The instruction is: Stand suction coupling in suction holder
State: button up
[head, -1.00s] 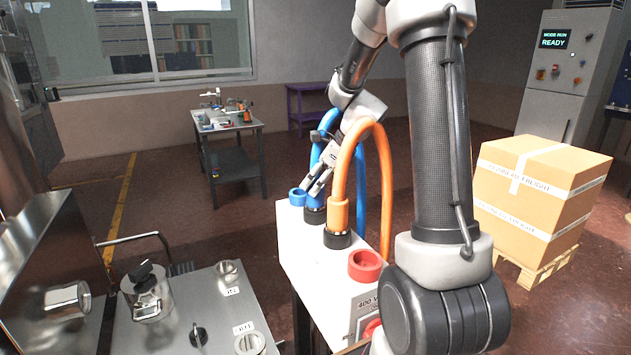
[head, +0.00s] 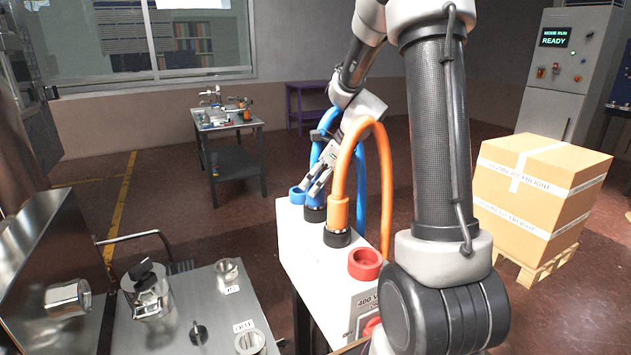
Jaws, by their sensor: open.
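A blue hose coupling (head: 313,199) with a black foot stands upright on top of the white box. Its blue hose (head: 361,192) arches up behind my wrist. My gripper (head: 316,188) is open, its fingers angled down at the blue coupling; I cannot tell whether they touch it. An empty-looking blue ring holder (head: 297,195) sits just left of it. An orange hose coupling (head: 337,216) stands upright in front, its hose arching up past my wrist. A red ring holder (head: 365,260) nearer me is empty. No readable label shows which is the suction one.
The white box (head: 312,262) stands on a dark frame. A steel bench (head: 180,335) with a glass-and-metal vessel (head: 147,290) and metal ports is at the lower left. A carton (head: 540,190) on a pallet stands right.

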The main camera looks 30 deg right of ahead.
jog(key=v, duration=1.2)
jog(key=s+d+f+n+g+h, duration=0.1)
jog(key=s+f+n+g, duration=0.15)
jog(key=s+n, duration=0.75)
jog(key=s+a+r+n+t+h, duration=0.1)
jog(key=s+a+r+n, duration=0.1)
jog(key=s+n, duration=0.5)
jog(key=s+a+r+n+t+h, duration=0.1)
jog(key=s+a+n, duration=0.3)
jog(key=s+n, duration=0.4)
jog(key=shift+r+n+h, duration=0.5)
jog(key=shift+n+h, duration=0.3)
jog(key=shift+n, duration=0.2)
